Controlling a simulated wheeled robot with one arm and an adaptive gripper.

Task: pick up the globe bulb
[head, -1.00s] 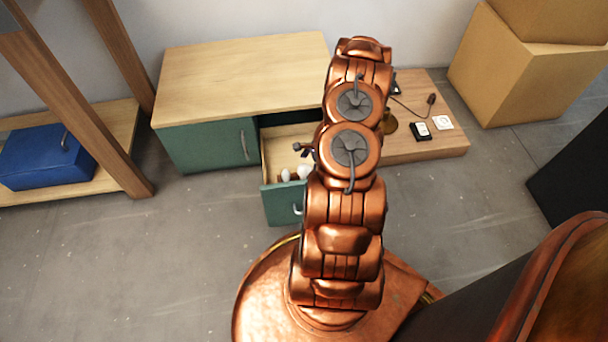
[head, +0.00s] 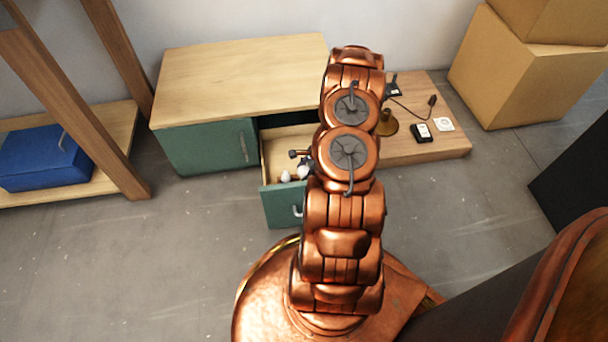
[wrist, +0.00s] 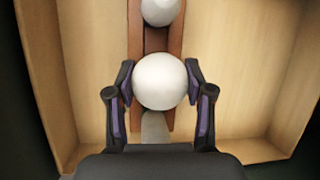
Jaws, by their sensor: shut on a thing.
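The globe bulb (wrist: 160,82) is a large round white bulb in the wrist view. My gripper (wrist: 160,86) is shut on it, with one finger on each side of the ball. A second, smaller white bulb (wrist: 160,10) sits beyond it on a brown wooden strip (wrist: 148,40) in the drawer. In the head view, white bulbs (head: 287,176) show inside the open drawer (head: 280,150). My arm hides part of the drawer, and my gripper is only partly seen there.
The green cabinet (head: 205,146) with a wooden top stands around the drawer. On the low wooden platform (head: 440,100) at right are a brass lamp base (head: 387,124), a black device (head: 421,133) and a white plate (head: 443,124). Drawer walls (wrist: 50,85) stand on both sides of my gripper.

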